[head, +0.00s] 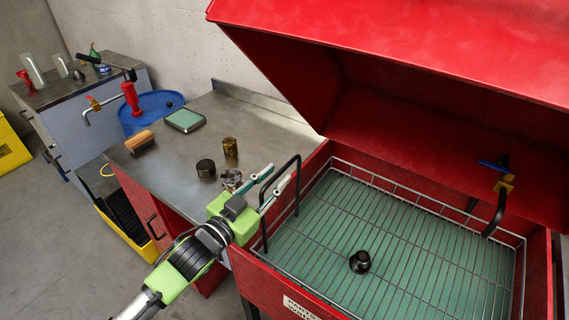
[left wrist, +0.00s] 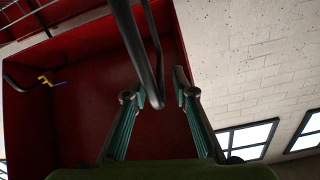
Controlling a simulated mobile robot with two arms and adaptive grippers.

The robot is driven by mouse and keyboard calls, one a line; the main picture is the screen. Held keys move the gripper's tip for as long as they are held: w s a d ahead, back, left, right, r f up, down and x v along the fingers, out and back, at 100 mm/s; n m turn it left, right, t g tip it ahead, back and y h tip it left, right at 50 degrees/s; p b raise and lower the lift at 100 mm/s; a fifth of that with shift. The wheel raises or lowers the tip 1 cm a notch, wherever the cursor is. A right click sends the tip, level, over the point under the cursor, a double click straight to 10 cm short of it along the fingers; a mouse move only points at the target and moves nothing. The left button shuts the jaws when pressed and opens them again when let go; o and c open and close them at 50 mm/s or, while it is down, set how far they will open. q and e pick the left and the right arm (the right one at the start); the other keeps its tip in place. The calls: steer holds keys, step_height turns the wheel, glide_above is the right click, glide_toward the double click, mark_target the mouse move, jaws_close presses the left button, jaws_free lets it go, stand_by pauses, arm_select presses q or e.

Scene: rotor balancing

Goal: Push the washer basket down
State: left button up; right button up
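The wire washer basket (head: 410,230) sits inside the red parts washer, its rim near the tank's top edge, over a teal surface. A small black part (head: 360,262) rests on its wires. A black upright handle (head: 298,190) rises at the basket's left side. My left gripper (head: 276,177) is open at the handle's upper left part. In the left wrist view the dark handle bar (left wrist: 140,50) runs down between the two spread teal fingers (left wrist: 158,96); I cannot tell whether they touch it. My right gripper is not in view.
The washer's red lid (head: 400,100) stands open above the basket. A faucet with a brass valve (head: 505,184) hangs at the right.

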mark_target(285, 166)
arm_select(q)
steer(key=shift+p+x, duration=0.4)
steer(key=shift+x, duration=1.9)
jaws_close()
